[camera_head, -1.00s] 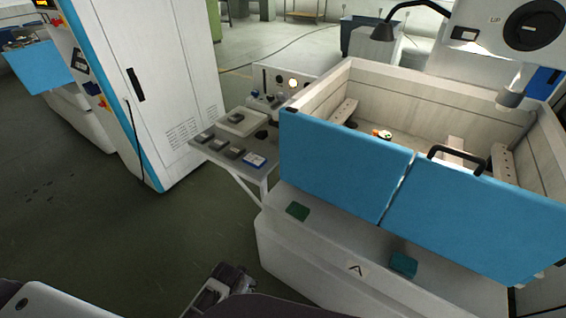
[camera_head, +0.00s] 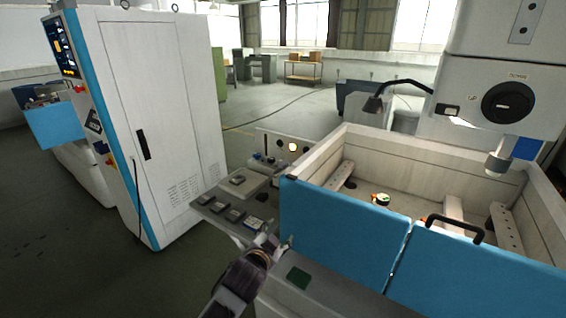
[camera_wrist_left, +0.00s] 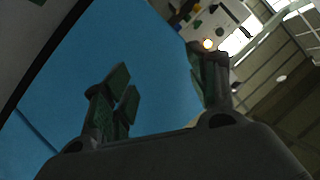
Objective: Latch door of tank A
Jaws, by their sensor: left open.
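Tank A is the pale, open-topped tank (camera_head: 420,150), with blue front panels. The left blue panel (camera_head: 340,230) and the right blue panel (camera_head: 480,275) meet at a narrow slit. A black handle (camera_head: 455,226) sits on the right panel's top edge. Both panels look upright; I cannot tell whether a latch is fastened. My left gripper (camera_head: 276,247) is at the lower left edge of the left panel, its tips partly blurred into the background. In the left wrist view, its two fingers stand apart and empty (camera_wrist_left: 160,90) before a blue surface (camera_wrist_left: 150,40). My right gripper is out of view.
A side shelf (camera_head: 215,212) with several small dark blocks stands left of the tank, close to my left gripper. A green pad (camera_head: 299,277) lies on the ledge below the left panel. A tall white cabinet (camera_head: 185,110) stands at left. Floor between is clear.

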